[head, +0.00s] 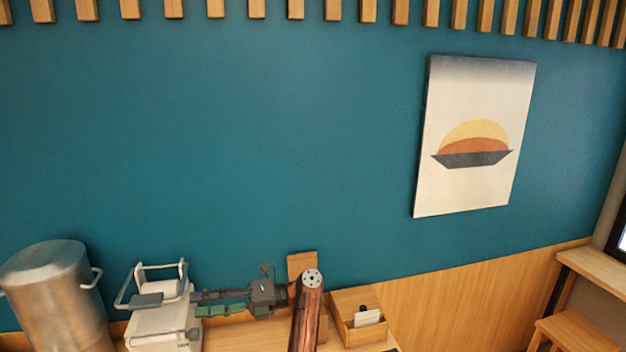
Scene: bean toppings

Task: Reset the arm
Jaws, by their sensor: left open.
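My left gripper (199,303) shows at the bottom, left of the middle. Its fingers point left and stand apart, one above the other, with nothing seen between them. The fingertips appear right beside a white machine (165,325) with a raised frame on top; I cannot tell whether they touch it. My reddish-brown arm link rises from the bottom edge to the right of the gripper. My right gripper is not in view.
A large steel pot (50,295) with side handles stands at the far left. A wooden box (366,334) holding a white card sits right of my arm. A picture (475,135) hangs on the blue wall (220,140). A wooden stool (575,332) is at the lower right.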

